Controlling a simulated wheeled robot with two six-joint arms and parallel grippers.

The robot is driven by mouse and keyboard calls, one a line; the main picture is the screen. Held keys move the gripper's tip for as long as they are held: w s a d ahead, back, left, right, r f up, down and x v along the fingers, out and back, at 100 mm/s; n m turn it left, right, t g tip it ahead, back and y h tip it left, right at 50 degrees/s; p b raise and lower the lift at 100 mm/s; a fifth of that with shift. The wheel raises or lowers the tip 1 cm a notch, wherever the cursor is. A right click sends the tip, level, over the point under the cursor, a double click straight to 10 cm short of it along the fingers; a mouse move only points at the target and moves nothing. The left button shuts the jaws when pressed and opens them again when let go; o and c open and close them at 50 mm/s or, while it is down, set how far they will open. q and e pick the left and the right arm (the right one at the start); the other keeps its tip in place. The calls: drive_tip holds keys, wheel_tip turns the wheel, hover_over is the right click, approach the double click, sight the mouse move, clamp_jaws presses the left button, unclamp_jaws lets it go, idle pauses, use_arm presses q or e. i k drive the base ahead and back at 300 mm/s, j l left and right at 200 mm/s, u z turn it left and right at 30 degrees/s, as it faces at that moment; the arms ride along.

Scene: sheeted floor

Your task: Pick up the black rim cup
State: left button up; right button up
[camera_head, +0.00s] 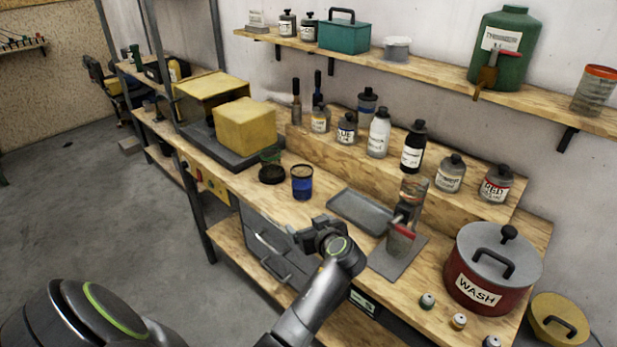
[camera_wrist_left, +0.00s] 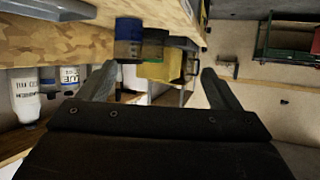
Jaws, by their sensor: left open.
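A cup with a dark rim, a tan upper part and a blue body (camera_head: 302,184) stands upright on the wooden bench. My right gripper is not in view.
A black round object (camera_head: 271,174) and a green cup (camera_head: 270,157) are just left of the cup. A grey tray (camera_head: 361,211), a dispenser with a red part (camera_head: 402,232) and a red WASH pot (camera_head: 490,285) are to the right. Yellow blocks (camera_head: 245,127) stand behind left.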

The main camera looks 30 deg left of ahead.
sight(302, 175)
drive_tip(key=i+j, duration=0.45)
drive_tip(key=i+j+z, duration=0.1)
drive_tip(key=j, duration=0.2)
drive_tip(key=j+z, duration=0.1)
drive_tip(key=j, duration=0.25)
drive_tip(key=i, duration=0.05)
